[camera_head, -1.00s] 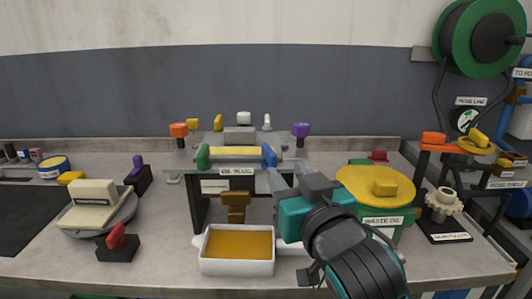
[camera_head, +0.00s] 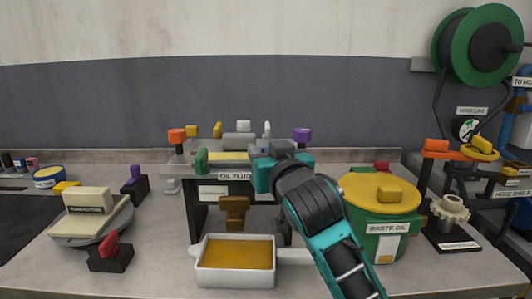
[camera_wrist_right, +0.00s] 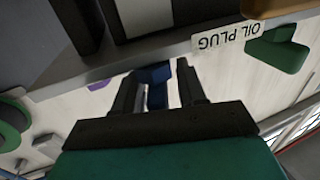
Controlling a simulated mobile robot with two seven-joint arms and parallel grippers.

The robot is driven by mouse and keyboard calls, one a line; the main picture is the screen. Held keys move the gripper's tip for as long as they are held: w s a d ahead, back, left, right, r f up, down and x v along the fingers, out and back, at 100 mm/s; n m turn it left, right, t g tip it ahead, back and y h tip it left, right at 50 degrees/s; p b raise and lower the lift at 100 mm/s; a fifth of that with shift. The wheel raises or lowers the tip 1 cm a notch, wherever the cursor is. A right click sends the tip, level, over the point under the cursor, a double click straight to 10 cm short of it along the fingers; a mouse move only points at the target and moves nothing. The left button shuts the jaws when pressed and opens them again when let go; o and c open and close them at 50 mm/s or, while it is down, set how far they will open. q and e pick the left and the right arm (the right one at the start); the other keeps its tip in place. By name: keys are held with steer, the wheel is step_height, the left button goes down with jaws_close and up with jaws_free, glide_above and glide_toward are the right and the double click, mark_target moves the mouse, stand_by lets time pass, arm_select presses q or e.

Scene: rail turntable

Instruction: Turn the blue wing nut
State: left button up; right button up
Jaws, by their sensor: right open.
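The blue wing nut (camera_wrist_right: 153,75) shows in the right wrist view, between the two dark fingers of my right gripper (camera_wrist_right: 157,86). The fingers are open, with a gap on each side of it; I cannot see contact. In the head view my right gripper (camera_head: 263,156) is at the right end of the raised bench fixture and hides the blue wing nut there. A green wing nut (camera_head: 201,161) sits at the fixture's left end, with a yellow part between. My left gripper is not in view.
An "OIL PLUG" label (camera_head: 234,176) is on the fixture's front edge, above a brown plug (camera_head: 234,211) and a white oil pan (camera_head: 208,278). A yellow-lidded waste oil drum (camera_head: 370,236) stands close to the right of my arm. Orange and purple (camera_head: 302,135) knobs rise behind.

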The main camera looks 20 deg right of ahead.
steer(key=shift+w, duration=0.1)
steer(key=shift+c, duration=0.4)
jaws_close()
steer(key=shift+m+h+p, duration=0.4)
steer(key=shift+m+h, duration=0.2)
steer(key=shift+h, duration=0.4)
steer(key=shift+d+m+h, duration=0.15)
steer(key=shift+m+h, duration=0.45)
steer(key=shift+h, duration=0.3)
steer(key=shift+d+m+g+h, duration=0.15)
steer(key=shift+m+g+h, duration=0.35)
steer(key=shift+h, duration=0.4)
